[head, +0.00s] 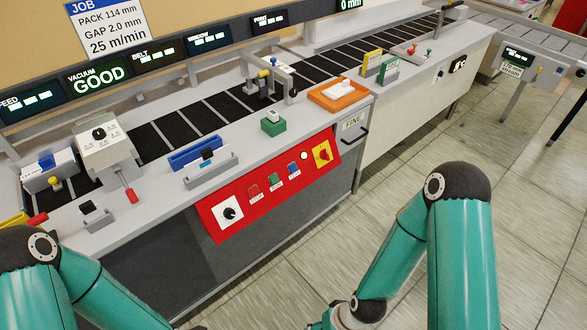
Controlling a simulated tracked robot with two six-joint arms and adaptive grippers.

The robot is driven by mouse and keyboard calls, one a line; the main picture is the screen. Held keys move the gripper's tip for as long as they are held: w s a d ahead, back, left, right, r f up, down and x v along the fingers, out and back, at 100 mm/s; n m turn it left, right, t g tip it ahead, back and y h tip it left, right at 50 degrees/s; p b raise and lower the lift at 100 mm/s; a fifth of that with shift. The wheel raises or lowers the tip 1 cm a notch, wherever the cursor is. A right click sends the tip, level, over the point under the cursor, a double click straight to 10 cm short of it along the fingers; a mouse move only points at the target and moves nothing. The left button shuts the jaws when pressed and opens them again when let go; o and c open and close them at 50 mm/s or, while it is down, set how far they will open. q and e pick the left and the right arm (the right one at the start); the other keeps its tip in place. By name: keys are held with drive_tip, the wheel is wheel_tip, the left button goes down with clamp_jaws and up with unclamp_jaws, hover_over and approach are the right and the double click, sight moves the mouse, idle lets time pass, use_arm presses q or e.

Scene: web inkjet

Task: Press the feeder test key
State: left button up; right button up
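No label that I can read marks a feeder test key, so I cannot tell which control it is. At the left end of the machine stands a feeder unit (48,172) with a blue part and a yellow knob. In front of it on the worktop is a small grey block with a black top (94,213). A green box with a pale button (273,123) stands further right. A red front panel carries a red key (254,192), a green key (275,181) and a blue key (294,169).
A selector box (107,150) and a red-handled lever (130,195) stand near the left. A blue guide (195,153) and an orange tray (339,96) sit on the worktop. A dark belt (205,120) runs behind.

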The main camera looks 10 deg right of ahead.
clamp_jaws()
idle(1.3)
